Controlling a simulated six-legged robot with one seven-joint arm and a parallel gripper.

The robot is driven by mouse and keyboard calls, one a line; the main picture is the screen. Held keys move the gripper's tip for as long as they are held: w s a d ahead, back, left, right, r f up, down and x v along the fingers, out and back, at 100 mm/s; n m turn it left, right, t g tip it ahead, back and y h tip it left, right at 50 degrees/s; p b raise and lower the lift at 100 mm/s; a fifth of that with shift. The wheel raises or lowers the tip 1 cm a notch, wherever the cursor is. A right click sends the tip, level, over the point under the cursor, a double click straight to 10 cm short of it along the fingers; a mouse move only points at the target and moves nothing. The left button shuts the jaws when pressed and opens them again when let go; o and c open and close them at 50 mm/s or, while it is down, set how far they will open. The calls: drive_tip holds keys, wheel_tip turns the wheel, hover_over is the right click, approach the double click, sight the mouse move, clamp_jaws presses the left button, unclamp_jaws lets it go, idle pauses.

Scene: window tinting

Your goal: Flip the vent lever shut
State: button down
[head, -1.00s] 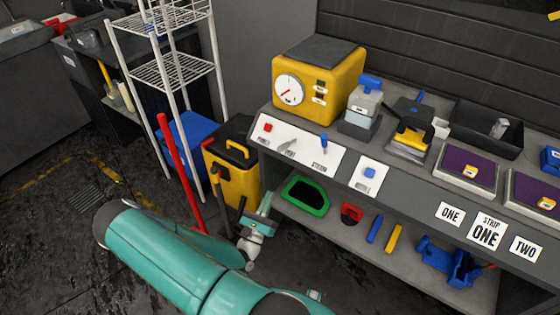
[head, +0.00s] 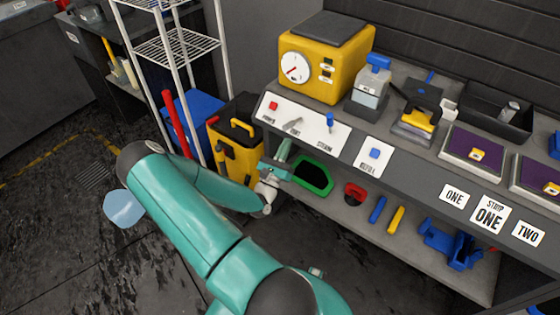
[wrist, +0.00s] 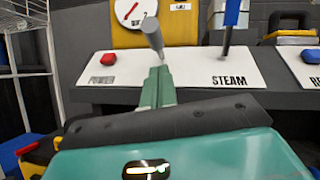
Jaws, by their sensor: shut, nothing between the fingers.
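The vent lever is a grey lever (head: 292,125) on the white sloped panel (head: 311,143), between the red power button (head: 273,106) and the blue steam lever (head: 330,121). In the wrist view the grey lever (wrist: 152,34) stands up from the panel, with its thick end towards me. My gripper (head: 284,148) is at the front edge of the panel, just below the lever. In the wrist view my green fingers (wrist: 157,78) are closed together and empty, pointing at the lever's base. They hide the label under it. I cannot tell whether they touch the lever.
A yellow machine with a dial (head: 318,62) stands behind the panel. A refill panel with a blue button (head: 374,153) is to the right. The lower shelf holds a green-rimmed tray (head: 327,188) and several tools. A yellow bucket (head: 232,150) and a white wire rack (head: 168,45) stand left.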

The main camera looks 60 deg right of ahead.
sight(292, 124)
drive_tip(key=shift+w+d+r, duration=0.1)
drive_tip(key=shift+d+r, duration=0.1)
drive_tip(key=shift+r, duration=0.45)
drive_tip(key=shift+w+d+r, duration=0.1)
drive_tip(key=shift+d+r, duration=0.05)
drive_tip(key=shift+r, duration=0.5)
